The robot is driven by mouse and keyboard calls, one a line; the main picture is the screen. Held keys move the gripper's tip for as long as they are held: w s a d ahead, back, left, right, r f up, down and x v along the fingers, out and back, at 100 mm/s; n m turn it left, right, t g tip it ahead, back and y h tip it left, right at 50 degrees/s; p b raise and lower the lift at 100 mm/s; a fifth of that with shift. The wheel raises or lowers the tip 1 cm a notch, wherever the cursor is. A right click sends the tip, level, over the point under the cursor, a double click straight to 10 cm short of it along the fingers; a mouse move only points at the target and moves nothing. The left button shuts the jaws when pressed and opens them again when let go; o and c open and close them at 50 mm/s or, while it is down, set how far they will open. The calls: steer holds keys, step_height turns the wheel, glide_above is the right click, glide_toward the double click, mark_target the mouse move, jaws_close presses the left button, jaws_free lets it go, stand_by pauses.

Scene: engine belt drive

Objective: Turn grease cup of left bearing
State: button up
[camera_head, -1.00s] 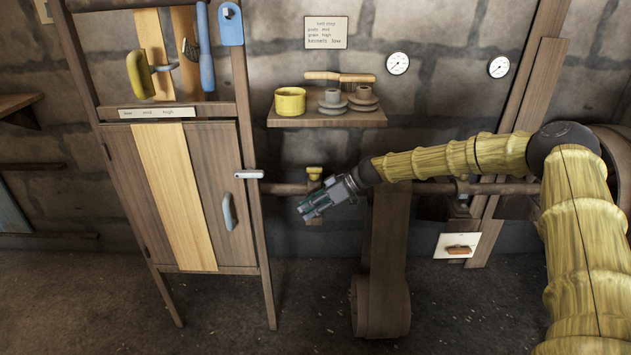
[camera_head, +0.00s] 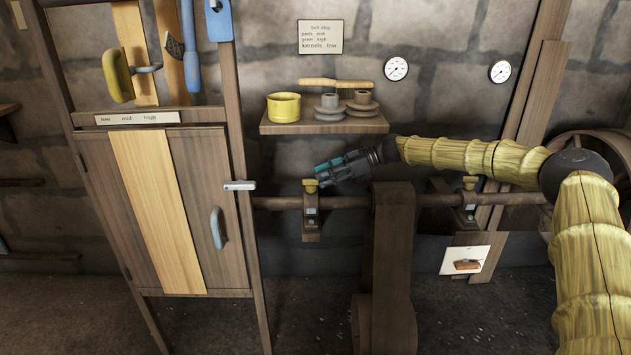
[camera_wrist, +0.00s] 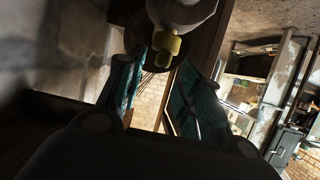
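The left bearing (camera_head: 311,218) is a small block on the horizontal shaft, with a yellow grease cup (camera_head: 310,188) on top. My gripper (camera_head: 322,174) is just above and right of this cup in the head view, pointing left. In the wrist view the yellow grease cup (camera_wrist: 164,48) shows at the top, near the tips of the two teal-padded fingers (camera_wrist: 160,85). The fingers are apart, with a gap between them. I cannot tell whether either touches the cup. The right bearing (camera_head: 468,212) has a similar yellow cup (camera_head: 470,182).
A shelf (camera_head: 325,127) with a yellow tin, a brush and grey pulleys sits above my gripper. A wooden cabinet (camera_head: 200,160) with a latch (camera_head: 239,185) stands left. A wide belt (camera_head: 392,240) hangs from the shaft (camera_head: 350,202). A switch plate (camera_head: 464,260) is at right.

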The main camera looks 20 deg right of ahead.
mark_target(313, 179)
steer(key=shift+x, duration=1.75)
steer(key=c, duration=0.7)
steer(key=shift+o, duration=0.2)
